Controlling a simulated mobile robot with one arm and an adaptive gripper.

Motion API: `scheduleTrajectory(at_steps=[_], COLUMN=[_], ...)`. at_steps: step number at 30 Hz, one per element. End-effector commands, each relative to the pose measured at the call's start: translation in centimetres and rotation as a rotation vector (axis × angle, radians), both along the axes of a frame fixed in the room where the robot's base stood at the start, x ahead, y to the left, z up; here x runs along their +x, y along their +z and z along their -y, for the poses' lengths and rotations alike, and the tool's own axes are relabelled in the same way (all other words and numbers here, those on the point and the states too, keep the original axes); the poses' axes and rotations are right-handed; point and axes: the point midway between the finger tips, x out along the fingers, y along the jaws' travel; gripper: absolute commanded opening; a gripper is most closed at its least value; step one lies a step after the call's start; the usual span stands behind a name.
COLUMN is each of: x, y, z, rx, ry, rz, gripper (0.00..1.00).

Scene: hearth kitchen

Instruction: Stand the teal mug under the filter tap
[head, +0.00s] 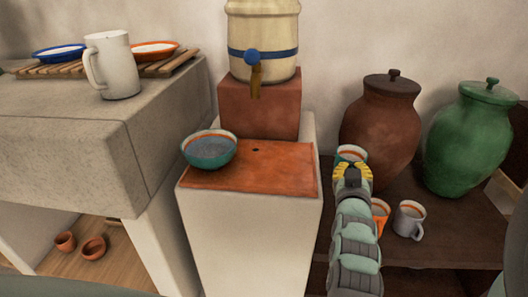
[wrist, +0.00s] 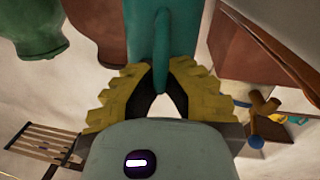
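The teal mug (head: 345,150) shows behind my gripper (head: 352,170) in the head view, with its orange rim up. In the wrist view the mug (wrist: 137,35) fills the top middle. My gripper's yellow fingers (wrist: 160,66) close in on both sides of its handle and look shut on it. Most of the mug's body is hidden in the head view, and I cannot tell whether its base touches the shelf. The filter tap (head: 255,75), with a blue knob, sits on the cream filter to the left. Below it is an orange slab (head: 285,170) with a small dark hole.
A teal bowl (head: 209,152) stands on the slab's left part, left of the hole. A brown jar (head: 380,120) and green jar (head: 470,140) stand behind on the dark shelf (head: 450,245). An orange mug (head: 381,217) and grey mug (head: 409,220) are close to my arm.

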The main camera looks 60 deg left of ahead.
Motion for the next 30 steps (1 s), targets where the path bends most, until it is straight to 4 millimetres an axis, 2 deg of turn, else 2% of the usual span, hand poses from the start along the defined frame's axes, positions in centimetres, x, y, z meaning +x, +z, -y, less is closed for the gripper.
scheduleTrajectory(at_steps=[5, 13, 17, 30], x=[0.0, 0.3, 2.4, 8.3], y=[1.6, 9.2, 11.8, 22.8], z=[0.0, 0.3, 2.7, 11.9], rx=[0.003, 0.004, 0.000, 0.002], ry=[0.001, -0.009, -0.072, -0.287], rz=[0.003, 0.004, 0.004, 0.008], gripper=[0.00, 0.00, 0.00, 0.00])
